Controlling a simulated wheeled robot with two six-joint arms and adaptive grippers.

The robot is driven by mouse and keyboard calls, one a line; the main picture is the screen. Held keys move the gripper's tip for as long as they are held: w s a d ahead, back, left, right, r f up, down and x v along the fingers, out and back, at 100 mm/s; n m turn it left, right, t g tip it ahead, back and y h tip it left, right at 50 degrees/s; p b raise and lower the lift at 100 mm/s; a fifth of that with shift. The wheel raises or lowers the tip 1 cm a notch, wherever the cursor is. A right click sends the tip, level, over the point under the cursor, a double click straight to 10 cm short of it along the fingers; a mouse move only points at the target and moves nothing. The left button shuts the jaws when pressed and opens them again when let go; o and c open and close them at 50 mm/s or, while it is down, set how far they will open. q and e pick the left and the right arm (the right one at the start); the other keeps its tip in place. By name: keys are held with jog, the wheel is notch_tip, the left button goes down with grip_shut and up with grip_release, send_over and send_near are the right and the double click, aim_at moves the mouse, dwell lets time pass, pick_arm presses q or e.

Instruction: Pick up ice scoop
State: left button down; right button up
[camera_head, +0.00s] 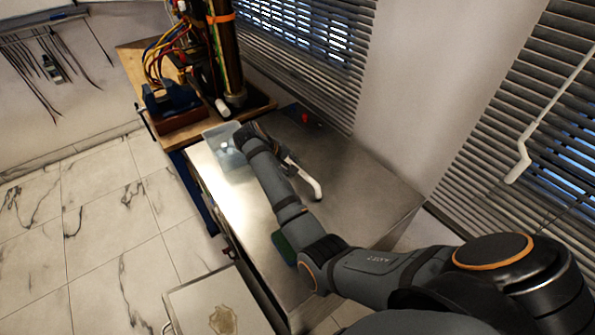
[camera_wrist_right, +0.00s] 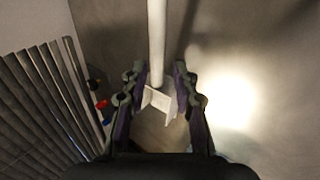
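A long white tool with a bent end (camera_head: 304,181), which looks like the ice scoop, lies over the metal table. In the right wrist view its straight white shaft (camera_wrist_right: 157,45) runs between my fingers, with a white angular piece (camera_wrist_right: 155,101) closer to the camera. My right gripper (camera_wrist_right: 158,80) is open around the shaft, with gaps showing on both sides. In the head view my right arm reaches across the table and partly hides the tool. My left gripper is not in view.
A clear container (camera_head: 216,133) stands on the metal table (camera_head: 362,205), beside my right wrist. A wooden bench (camera_head: 135,66) with a rig of hoses and a dark cylinder stands behind. Blinds (camera_head: 300,65) border the table. A small red object (camera_head: 305,118) sits near the back edge.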

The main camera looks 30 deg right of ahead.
jog(key=p+x, duration=0.1)
jog(key=x, duration=0.3)
jog(key=shift+s+d, duration=0.1)
jog(key=shift+d, duration=0.25)
jog(key=shift+d+f, duration=0.15)
jog(key=shift+f, duration=0.2)
jog(key=shift+r, duration=0.1)
jog(key=shift+c, duration=0.9)
grip_shut()
